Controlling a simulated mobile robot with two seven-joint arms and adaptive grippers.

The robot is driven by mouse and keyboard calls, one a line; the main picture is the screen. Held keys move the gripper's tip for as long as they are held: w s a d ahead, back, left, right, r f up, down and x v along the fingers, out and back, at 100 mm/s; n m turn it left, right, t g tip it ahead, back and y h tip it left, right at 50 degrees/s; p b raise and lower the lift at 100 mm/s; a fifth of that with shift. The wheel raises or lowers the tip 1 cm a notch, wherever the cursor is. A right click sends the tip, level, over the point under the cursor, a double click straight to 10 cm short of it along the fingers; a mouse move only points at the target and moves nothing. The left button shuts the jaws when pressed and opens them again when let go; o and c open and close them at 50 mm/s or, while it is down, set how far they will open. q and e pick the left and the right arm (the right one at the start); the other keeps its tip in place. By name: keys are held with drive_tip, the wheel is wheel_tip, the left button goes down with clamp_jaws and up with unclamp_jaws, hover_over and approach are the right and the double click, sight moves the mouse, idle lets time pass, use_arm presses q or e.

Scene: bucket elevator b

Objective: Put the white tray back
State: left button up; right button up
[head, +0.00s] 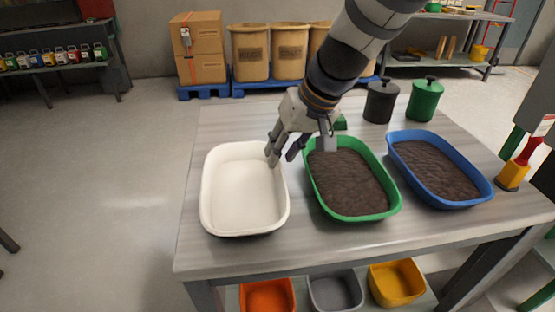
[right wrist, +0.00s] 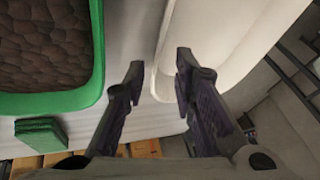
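The white tray (head: 240,222) is empty and sits on the left part of the table; its wall also shows in the right wrist view (right wrist: 210,45). My right gripper (head: 281,156) is at the tray's far right rim, beside the green tray. In the right wrist view its two fingers (right wrist: 160,68) are apart, one over the tray side and one over the gap between the trays. The rim lies between them in the picture; I cannot tell if they touch it. My left gripper is not in view.
Soil-filled green tray (head: 383,213) and blue tray (head: 480,199) stand to the right. A black canister (head: 380,103) and a green canister (head: 424,101) stand behind. Green pieces (right wrist: 40,135) lie near the green tray. The table (head: 215,255) is clear in front. Bins, including an orange one (head: 266,297), are below.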

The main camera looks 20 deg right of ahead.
drive_tip(key=v, duration=0.8)
drive_tip(key=shift+s+r, duration=0.2)
